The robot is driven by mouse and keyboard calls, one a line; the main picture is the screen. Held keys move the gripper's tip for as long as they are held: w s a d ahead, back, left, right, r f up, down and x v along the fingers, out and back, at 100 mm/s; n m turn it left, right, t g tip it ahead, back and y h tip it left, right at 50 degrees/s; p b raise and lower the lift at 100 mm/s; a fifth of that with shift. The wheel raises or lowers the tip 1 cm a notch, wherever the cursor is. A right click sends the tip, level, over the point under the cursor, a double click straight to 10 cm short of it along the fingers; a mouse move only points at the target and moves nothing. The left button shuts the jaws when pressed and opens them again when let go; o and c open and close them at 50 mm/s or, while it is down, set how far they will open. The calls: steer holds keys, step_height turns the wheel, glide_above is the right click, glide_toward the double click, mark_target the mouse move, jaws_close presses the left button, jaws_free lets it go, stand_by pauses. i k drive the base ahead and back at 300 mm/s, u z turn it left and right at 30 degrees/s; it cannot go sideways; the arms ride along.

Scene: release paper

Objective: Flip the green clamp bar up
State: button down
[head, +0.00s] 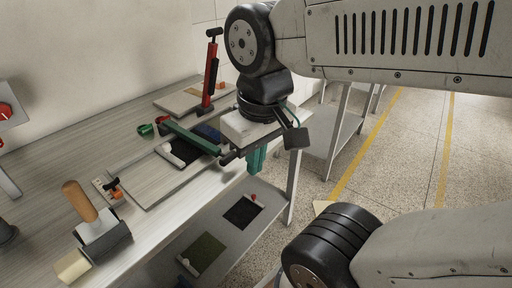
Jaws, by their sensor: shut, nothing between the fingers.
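The green clamp bar (191,138) lies low and slanting across the far part of a pale board (150,178) on the bench. Its right end is near my gripper; whether they touch I cannot tell. My gripper (256,162) points down at the bench's right edge, just right of that end. Its teal fingers are shut with nothing between them. The arm's wrist hides part of the bench behind it. A dark patch and a pale roll (166,149) sit beside the bar on the board.
A red and black upright tool (210,78) stands behind the bar. A lower shelf holds dark pads (242,212). The floor at right is open.

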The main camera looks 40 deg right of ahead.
mark_target(201, 145)
steer(key=z, duration=1.55)
steer(key=k, duration=1.15)
steer(key=u, duration=1.2)
steer(key=i, duration=0.5)
